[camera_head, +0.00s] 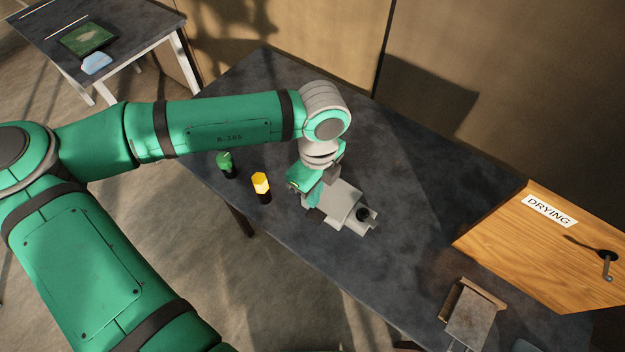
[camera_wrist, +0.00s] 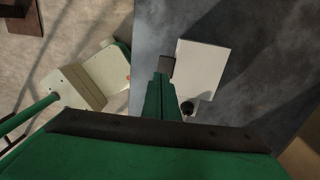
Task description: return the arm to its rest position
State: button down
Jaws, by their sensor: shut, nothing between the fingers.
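My arm reaches across the dark table from the left in the head view. My gripper (camera_head: 312,190) is low over the table, beside a pale grey block-like fixture (camera_head: 342,202) with a black round part at its right end. In the wrist view my gripper (camera_wrist: 166,66) shows its fingers together and nothing between them. The pale square top of the fixture (camera_wrist: 200,66) lies just right of the fingertips. I cannot tell whether they touch it.
A green-topped item (camera_head: 226,163) and a yellow-topped item (camera_head: 261,185) stand near the table's front edge, left of my gripper. A wooden board marked DRYING (camera_head: 545,245) and a small metal-and-wood stand (camera_head: 470,315) are at right. The dark table (camera_head: 420,165) is clear behind.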

notch_tip(320, 180, up, 6)
jog(key=shift+r, duration=0.25)
jog(key=shift+d, duration=0.15)
